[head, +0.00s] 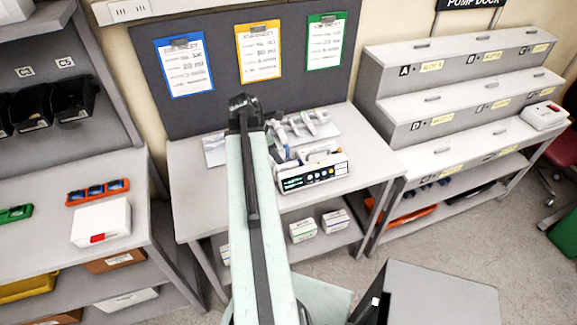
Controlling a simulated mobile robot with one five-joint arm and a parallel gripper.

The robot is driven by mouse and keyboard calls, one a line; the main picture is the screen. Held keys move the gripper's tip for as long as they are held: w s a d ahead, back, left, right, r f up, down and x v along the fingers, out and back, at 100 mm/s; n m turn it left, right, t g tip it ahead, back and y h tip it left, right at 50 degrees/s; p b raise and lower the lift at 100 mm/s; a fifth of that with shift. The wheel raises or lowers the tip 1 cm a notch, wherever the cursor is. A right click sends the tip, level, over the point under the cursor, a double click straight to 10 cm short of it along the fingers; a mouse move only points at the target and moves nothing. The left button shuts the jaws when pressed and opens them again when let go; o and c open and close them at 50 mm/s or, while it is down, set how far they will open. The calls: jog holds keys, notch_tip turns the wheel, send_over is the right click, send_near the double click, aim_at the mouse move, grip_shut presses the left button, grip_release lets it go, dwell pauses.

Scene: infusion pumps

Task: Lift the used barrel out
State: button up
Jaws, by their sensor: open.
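The infusion pump (313,177) stands on the middle table, its lit green display and buttons facing me. A pale barrel (318,154) appears to lie in the top of the pump; its ends are too small to make out. My gripper (284,153) is at the pump's back left, close to the barrel and partly hidden by my own arm. Its jaws look open, with nothing seen between them. Whether it touches the pump or the barrel, I cannot tell.
Several syringes (310,123) lie on a pale tray behind the pump. Three job sheets hang on the dark board (210,101). The stepped pump dock (430,101) stands at right, a white box (101,222) at left. The table's right front is clear.

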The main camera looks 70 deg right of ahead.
aim_at(286, 165)
jog(key=shift+s+d, duration=0.2)
jog(key=shift+s, duration=0.2)
jog(key=shift+b+x, duration=1.25)
jog(key=b+x, duration=0.4)
jog(key=x, duration=0.1)
jog(key=shift+w+f+b, duration=0.1)
jog(key=shift+w+b, duration=0.1)
jog(key=shift+b, duration=0.2)
jog(key=shift+s+a, duration=0.1)
jog(key=shift+a, duration=0.1)
jog(key=c, duration=0.8)
